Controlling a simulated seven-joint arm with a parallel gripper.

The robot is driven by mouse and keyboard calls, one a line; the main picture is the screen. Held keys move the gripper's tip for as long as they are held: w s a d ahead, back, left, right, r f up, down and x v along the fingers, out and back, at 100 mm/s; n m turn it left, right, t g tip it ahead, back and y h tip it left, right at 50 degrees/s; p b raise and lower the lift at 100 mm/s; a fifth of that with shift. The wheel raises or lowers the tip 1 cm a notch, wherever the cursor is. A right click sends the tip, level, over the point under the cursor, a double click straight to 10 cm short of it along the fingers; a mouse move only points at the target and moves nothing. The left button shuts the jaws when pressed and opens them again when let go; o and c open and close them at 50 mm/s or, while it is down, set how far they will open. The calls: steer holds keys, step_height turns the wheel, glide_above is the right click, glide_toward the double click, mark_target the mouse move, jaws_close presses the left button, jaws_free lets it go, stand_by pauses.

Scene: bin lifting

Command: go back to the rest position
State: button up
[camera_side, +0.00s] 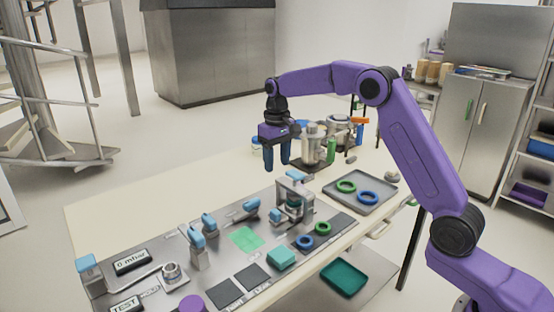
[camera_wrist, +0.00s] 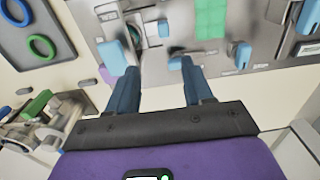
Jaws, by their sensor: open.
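My gripper (camera_side: 277,160) hangs from my purple arm above the cream table, pointing down. Its two blue fingers are apart with nothing between them. It is behind the metal work panel (camera_side: 232,222) and clear of the table top. In the wrist view my gripper (camera_wrist: 160,75) shows its two fingers spread, with the panel (camera_wrist: 262,62) beyond them.
A grey tray (camera_side: 366,207) holds a green ring (camera_side: 346,186) and a blue ring (camera_side: 368,198). A metal clamp device (camera_side: 293,197) stands on the panel. The table's left part is clear.

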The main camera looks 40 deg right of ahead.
steer(key=s+a+r+n, duration=0.1)
steer(key=s+a+n, duration=0.3)
steer(key=s, duration=0.7)
steer(key=s+a+r+n, duration=0.1)
steer(key=s+a+n, duration=0.2)
steer(key=s+a, duration=0.55)
steer(key=s+d+f+n, duration=0.2)
steer(key=s+d, duration=0.2)
steer(key=s, duration=0.8)
steer(key=s+d+f+n, duration=0.2)
steer(key=s+d+n, duration=0.1)
steer(key=s, duration=0.8)
steer(key=shift+s+d+n, duration=0.3)
steer(key=shift+s+d, duration=0.05)
steer(key=shift+d, duration=0.3)
